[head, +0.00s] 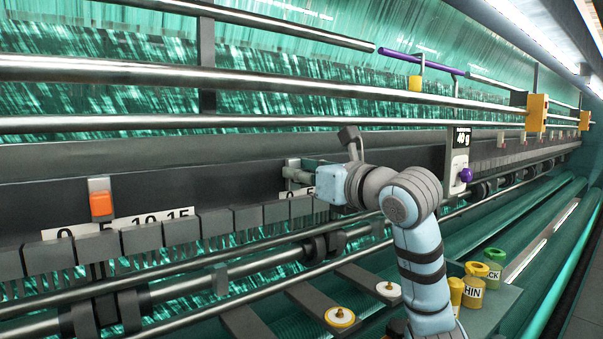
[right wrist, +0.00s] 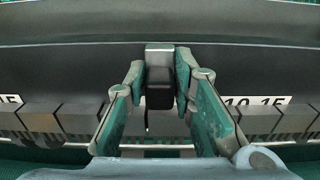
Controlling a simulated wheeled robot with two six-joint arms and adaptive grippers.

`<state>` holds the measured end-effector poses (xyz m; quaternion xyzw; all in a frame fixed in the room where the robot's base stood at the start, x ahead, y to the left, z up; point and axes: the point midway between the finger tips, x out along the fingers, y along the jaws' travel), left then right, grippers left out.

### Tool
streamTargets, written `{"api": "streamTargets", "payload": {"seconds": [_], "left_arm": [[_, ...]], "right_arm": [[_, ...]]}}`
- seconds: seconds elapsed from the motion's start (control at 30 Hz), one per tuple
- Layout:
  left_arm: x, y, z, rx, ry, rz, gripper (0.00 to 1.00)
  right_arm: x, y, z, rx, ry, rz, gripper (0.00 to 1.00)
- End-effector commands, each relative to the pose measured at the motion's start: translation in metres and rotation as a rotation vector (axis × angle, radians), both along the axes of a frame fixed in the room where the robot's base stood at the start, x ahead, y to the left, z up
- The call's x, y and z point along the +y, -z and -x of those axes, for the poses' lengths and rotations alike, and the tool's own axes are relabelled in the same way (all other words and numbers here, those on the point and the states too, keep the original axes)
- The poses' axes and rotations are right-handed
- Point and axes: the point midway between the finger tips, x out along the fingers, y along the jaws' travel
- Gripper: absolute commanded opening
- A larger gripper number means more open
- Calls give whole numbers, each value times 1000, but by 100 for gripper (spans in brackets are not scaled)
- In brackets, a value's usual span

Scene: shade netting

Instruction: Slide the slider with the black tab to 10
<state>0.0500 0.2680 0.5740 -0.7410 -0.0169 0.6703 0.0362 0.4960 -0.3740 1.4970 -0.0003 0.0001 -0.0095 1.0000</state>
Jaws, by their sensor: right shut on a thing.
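The black tab (right wrist: 160,88) sits below a pale metal slider block (right wrist: 160,50) in the right wrist view. My right gripper (right wrist: 161,82) is shut on the tab, with one finger on each side. In the head view, my right gripper (head: 303,175) is at the dark rail, and the slider's metal edge (head: 291,168) shows beside it. The slider's number strip (right wrist: 257,100) shows 10 and 15 to the right of the tab; its lower numbers are hidden behind a finger. In the head view the arm covers the strip's higher numbers. My left gripper is not in view.
Another slider with an orange tab (head: 101,203) is at the left, above its own strip (head: 150,217). A display box (head: 458,150) with a purple knob (head: 465,175) stands right of my arm. Yellow and green canisters (head: 474,287) stand at the lower right. Long metal bars cross above.

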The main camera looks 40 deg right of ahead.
Motion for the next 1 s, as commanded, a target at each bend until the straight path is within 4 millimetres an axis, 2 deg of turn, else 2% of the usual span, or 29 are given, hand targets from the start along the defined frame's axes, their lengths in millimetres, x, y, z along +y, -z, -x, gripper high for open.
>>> {"api": "streamTargets", "payload": {"seconds": [0.2, 0.3, 0.43, 0.57, 0.8, 0.83, 0.9, 1.0], "left_arm": [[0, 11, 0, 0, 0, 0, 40], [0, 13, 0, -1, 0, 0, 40], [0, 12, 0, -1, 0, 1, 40], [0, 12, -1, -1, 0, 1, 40], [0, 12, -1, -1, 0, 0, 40], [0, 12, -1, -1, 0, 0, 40], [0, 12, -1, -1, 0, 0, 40], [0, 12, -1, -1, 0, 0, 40]], "right_arm": [[-43, 3, 1, 2, 8, 2, 0], [-68, 2, 1, 4, 6, 0, 0], [-92, 1, 2, 2, 5, 0, 0], [-99, 0, 3, -1, 4, -1, 0], [-99, 0, 3, -1, 4, -1, 0], [-99, 0, 3, -1, 4, -1, 26], [-99, 0, 3, -1, 3, -1, 37], [-99, 0, 3, -1, 3, -1, 40]]}}
